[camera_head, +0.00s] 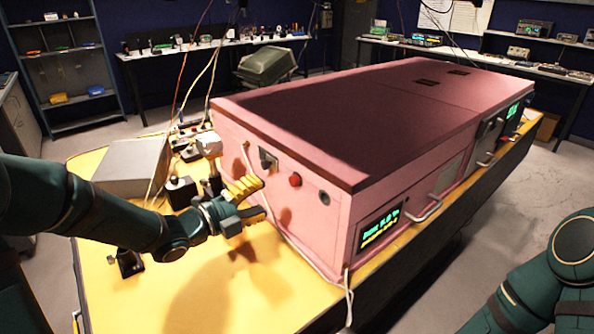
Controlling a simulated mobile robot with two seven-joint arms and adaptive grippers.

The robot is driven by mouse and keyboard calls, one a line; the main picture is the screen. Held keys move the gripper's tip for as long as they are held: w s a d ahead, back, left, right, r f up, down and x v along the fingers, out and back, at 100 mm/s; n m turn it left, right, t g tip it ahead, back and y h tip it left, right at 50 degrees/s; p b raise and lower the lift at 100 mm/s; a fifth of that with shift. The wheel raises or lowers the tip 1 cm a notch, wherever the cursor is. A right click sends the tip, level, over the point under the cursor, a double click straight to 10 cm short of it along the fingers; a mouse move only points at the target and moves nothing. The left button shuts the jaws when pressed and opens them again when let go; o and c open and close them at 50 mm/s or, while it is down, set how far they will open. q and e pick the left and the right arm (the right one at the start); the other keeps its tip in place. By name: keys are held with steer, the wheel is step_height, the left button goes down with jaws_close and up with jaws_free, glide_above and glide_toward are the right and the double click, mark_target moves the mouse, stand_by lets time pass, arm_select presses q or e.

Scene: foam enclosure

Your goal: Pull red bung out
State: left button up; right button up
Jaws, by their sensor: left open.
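A red bung (295,180) sits in the near-left side face of the pink foam enclosure (240,140). It shows as a small round red knob, with a dark round hole (324,198) to its right. My left gripper (256,199) has yellow fingers and is open and empty. It is left of the bung and slightly lower in the picture, apart from it, with its fingers pointing toward the side face. My right arm shows at the lower right, but its gripper is out of view.
The enclosure stands on a yellow-topped table (190,300). A grey box (135,165) and small black fixtures (180,190) are at the left. A pale cable runs down the side face near my left gripper. The front yellow surface is clear.

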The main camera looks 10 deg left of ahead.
mark_target(292, 183)
arm_select(q)
steer(key=shift+s+r, duration=0.1)
steer(key=shift+s, duration=0.05)
steer(key=shift+d, duration=0.1)
steer(key=p+x, duration=0.1)
steer(key=x, duration=0.3)
steer(key=shift+w+d, duration=0.2)
steer(key=shift+w, duration=0.1)
steer(key=shift+b+x, duration=0.65)
steer(key=shift+x, duration=0.4)
steer(key=shift+w+d+b, duration=0.4)
steer(key=shift+w+d, duration=0.05)
steer(key=shift+w, duration=0.15)
steer(key=shift+w+d, duration=0.2)
steer(key=shift+w, duration=0.1)
steer(key=shift+b, duration=0.4)
